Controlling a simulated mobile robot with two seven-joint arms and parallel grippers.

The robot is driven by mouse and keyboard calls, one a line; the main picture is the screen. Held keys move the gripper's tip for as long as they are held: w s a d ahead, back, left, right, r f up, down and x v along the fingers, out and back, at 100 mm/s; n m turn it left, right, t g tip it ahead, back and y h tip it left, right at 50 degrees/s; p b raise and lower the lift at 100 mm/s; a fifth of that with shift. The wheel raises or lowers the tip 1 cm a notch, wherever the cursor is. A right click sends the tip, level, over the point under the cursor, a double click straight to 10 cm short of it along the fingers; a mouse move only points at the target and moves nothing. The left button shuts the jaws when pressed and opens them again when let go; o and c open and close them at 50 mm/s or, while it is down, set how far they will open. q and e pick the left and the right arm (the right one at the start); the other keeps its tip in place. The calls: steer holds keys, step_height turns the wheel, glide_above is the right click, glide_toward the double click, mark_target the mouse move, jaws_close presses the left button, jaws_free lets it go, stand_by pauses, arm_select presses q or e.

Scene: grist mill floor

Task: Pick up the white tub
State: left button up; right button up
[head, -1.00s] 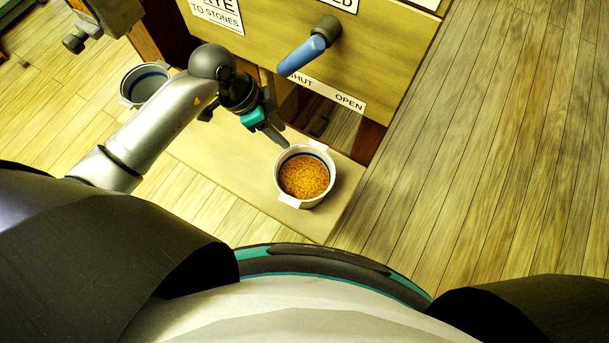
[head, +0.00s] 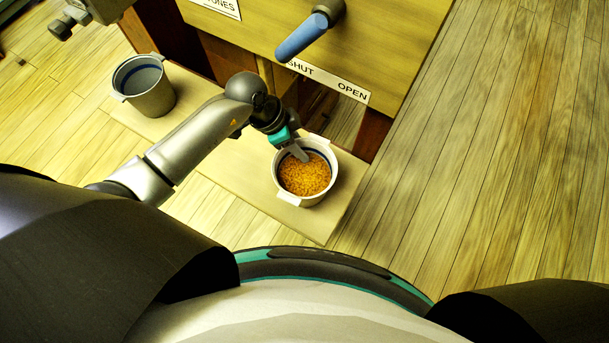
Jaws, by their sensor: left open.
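The white tub (head: 288,195) stands upright on a pale board below the wooden cabinet, in the middle of the head view. It has small tabs at its rim, a blue line inside, and is filled with orange-yellow grain (head: 305,176). My left gripper (head: 300,152) is open at the tub's far left rim. One fingertip shows over the inside of the tub; the other finger is hidden, so I cannot tell whether they straddle the wall. My right gripper is not in view.
A grey tub (head: 150,92), seemingly empty, stands on the board's left end. The wooden cabinet (head: 375,45) with a blue-handled lever (head: 303,38) and a SHUT/OPEN label (head: 328,80) rises behind the white tub. Open plank floor (head: 480,170) lies to the right.

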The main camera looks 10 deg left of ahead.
arm_select(q)
jaws_close()
stand_by(1.3)
